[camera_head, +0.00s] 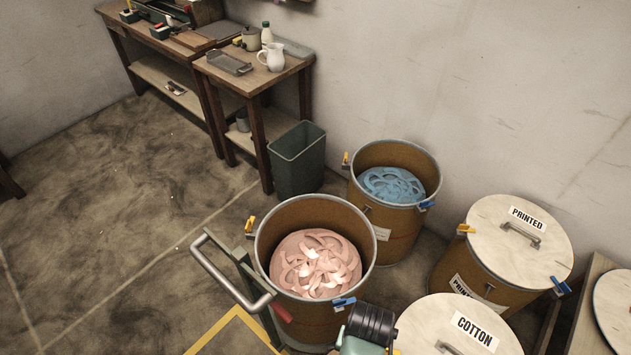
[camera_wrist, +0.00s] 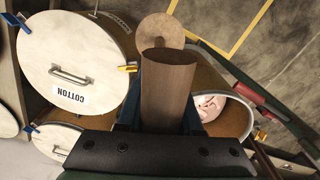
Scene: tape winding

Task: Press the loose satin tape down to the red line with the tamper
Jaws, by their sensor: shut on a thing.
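My gripper (camera_wrist: 166,105) is shut on the wooden handle of the tamper (camera_wrist: 168,75). The tamper's round wooden disc (camera_wrist: 160,32) shows beyond the handle in the wrist view. An open brown drum (camera_head: 313,215) holds loose, glossy pink tape (camera_head: 315,264), heaped in loops in the middle. In the wrist view this drum is to the right of the tamper, and some pink tape (camera_wrist: 211,104) shows inside. The tamper appears apart from the tape. A second open drum (camera_head: 395,147) behind holds blue tape (camera_head: 391,185). I cannot make out a red line inside either drum.
Lidded drums marked COTTON (camera_head: 455,325) and PRINTED (camera_head: 520,240) stand at the right. A hand truck (camera_head: 232,275) with a bent grey handle is against the pink drum's left side. A dark bin (camera_head: 297,160) and workbenches stand behind. Open floor lies left.

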